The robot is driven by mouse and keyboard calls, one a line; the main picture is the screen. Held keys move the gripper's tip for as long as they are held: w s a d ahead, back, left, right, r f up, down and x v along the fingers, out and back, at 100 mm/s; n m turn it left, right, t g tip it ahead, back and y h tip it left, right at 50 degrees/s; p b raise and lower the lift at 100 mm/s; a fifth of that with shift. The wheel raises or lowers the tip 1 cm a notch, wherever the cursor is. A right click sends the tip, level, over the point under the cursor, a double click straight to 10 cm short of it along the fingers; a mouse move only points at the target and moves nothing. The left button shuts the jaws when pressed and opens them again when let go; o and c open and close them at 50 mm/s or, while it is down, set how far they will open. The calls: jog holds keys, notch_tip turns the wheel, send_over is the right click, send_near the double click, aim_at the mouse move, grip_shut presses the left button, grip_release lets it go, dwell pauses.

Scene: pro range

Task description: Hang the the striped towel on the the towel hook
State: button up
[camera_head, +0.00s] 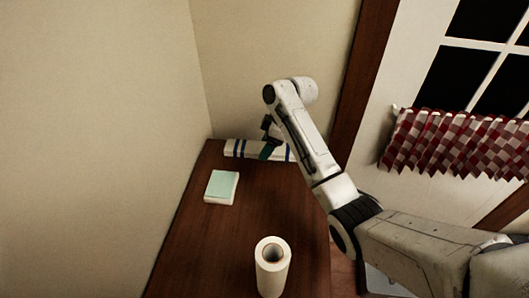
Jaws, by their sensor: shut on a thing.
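The striped towel (246,151) is a white roll with blue bands. It lies at the far end of the brown wooden table, close to the wall. My gripper (270,146) comes down on the towel at its right part, with its dark fingers around it, and is shut on it. My own arm covers the right end of the towel. I do not see the towel hook in this view.
A pale green book (221,186) lies on the left of the table (222,238). A white paper roll (272,268) stands upright at the near end. Bare walls meet behind the table. A red checked curtain (455,143) hangs at the window on the right.

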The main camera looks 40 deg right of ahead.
jog(key=shift+w+f, duration=0.35)
jog(key=shift+f, duration=0.05)
jog(key=shift+w+f+p, duration=0.2)
jog(key=shift+f+p, duration=0.65)
jog(key=shift+f, duration=0.85)
jog(key=o, duration=1.2)
jog(key=shift+c, duration=0.2)
jog(key=shift+f+b, duration=0.15)
jog(key=shift+b, duration=0.25)
jog(key=v, duration=0.3)
jog(key=b+v, duration=0.1)
jog(key=v, duration=0.2)
jog(key=a+v, duration=0.1)
jog(key=v, duration=0.3)
jog(key=shift+r, duration=0.25)
jog(key=shift+s+r, duration=0.1)
jog(key=shift+r, duration=0.25)
jog(key=shift+d, duration=0.1)
